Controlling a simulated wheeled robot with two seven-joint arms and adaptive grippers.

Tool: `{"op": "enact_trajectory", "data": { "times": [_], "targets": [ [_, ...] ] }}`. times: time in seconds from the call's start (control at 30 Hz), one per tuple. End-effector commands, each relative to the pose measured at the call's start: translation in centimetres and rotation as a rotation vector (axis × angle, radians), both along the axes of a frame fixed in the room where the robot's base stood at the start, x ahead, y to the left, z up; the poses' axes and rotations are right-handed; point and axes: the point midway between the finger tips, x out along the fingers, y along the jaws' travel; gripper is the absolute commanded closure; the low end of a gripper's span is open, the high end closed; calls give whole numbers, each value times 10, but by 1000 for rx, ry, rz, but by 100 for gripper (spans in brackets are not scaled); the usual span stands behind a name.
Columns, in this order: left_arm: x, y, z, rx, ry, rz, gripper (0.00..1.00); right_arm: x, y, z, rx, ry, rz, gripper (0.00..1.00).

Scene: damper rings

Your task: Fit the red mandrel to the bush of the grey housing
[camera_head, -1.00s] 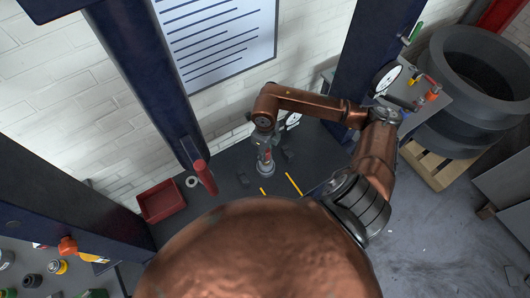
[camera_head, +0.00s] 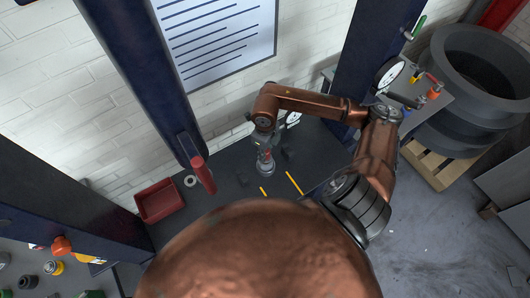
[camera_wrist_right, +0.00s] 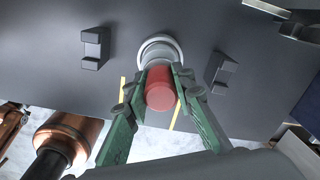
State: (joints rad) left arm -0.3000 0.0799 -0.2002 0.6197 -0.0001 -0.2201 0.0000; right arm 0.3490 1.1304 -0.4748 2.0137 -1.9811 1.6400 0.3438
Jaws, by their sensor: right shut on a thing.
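The red mandrel (camera_wrist_right: 160,90) is between the green fingers of my right gripper (camera_wrist_right: 158,94) in the right wrist view, its red end facing the camera. My right gripper is shut on it. The pale grey round housing (camera_wrist_right: 161,45) stands on the dark table just beyond the mandrel. The mandrel's far end overlaps the housing in this view, so the bush is mostly hidden and I cannot tell whether the mandrel is in it. In the head view the right gripper (camera_head: 264,148) is low over the housing (camera_head: 266,170). My left gripper is not in view.
Dark blocks stand left (camera_wrist_right: 95,48) and right (camera_wrist_right: 220,72) of the housing. A red tray (camera_head: 160,202), a pale ring (camera_head: 190,181) and a red-handled lever (camera_head: 203,175) are left on the table (camera_head: 225,205). Dark blue posts rise at both sides.

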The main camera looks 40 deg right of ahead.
Motion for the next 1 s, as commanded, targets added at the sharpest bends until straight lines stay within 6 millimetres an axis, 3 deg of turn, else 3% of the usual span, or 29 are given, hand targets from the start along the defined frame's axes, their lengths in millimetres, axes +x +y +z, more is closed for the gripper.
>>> {"op": "enact_trajectory", "data": {
  "times": [0.5,0.53,0.8,1.0],
  "targets": [
    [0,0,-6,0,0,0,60,0,0,-4,0,-1,0,100],
    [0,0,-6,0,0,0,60,0,0,-5,0,-1,0,76],
    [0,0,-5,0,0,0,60,0,0,-5,0,0,0,58],
    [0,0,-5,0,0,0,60,0,0,-5,0,0,0,57]
  ]
}}
